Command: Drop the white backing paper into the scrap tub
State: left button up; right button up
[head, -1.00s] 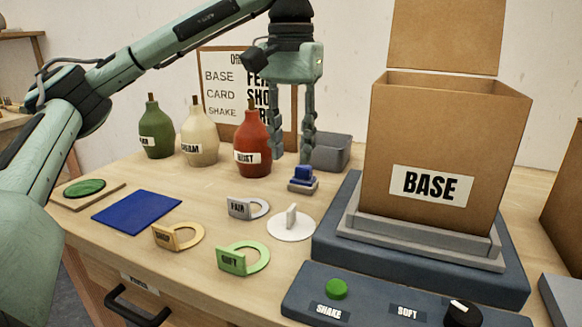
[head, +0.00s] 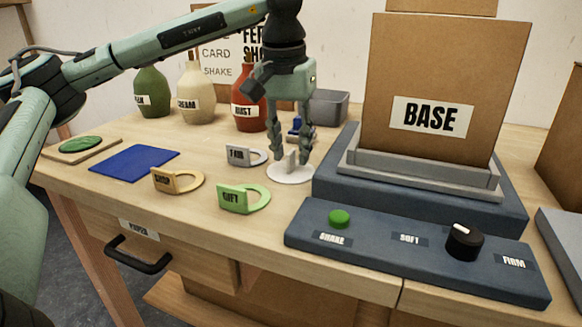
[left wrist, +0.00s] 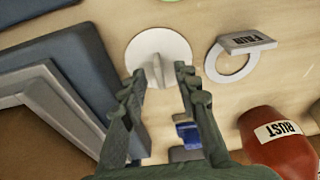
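The white backing paper (head: 292,176) is a round white disc with an upright tab, lying on the table in front of the press. It also shows in the left wrist view (left wrist: 141,48). My left gripper (head: 290,160) points down over it, its fingers apart on either side of the tab. In the left wrist view the gripper (left wrist: 158,74) shows a gap between its fingertips and the tab. A grey open tub (head: 329,108), likely the scrap tub, stands at the back behind my gripper; its inside is mostly hidden. My right gripper is not in view.
A BASE box (head: 430,95) stands on the dark press to the right. FAIR (head: 246,156), SHOP (head: 178,180) and GIFT (head: 243,198) ring tags lie nearby. A blue stamp (head: 297,130) and the RUST bottle (head: 249,108) are behind.

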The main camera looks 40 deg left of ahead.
pick_arm(q)
jog(key=shift+f, duration=0.6)
grip_shut()
jog(key=shift+w+r, duration=0.1)
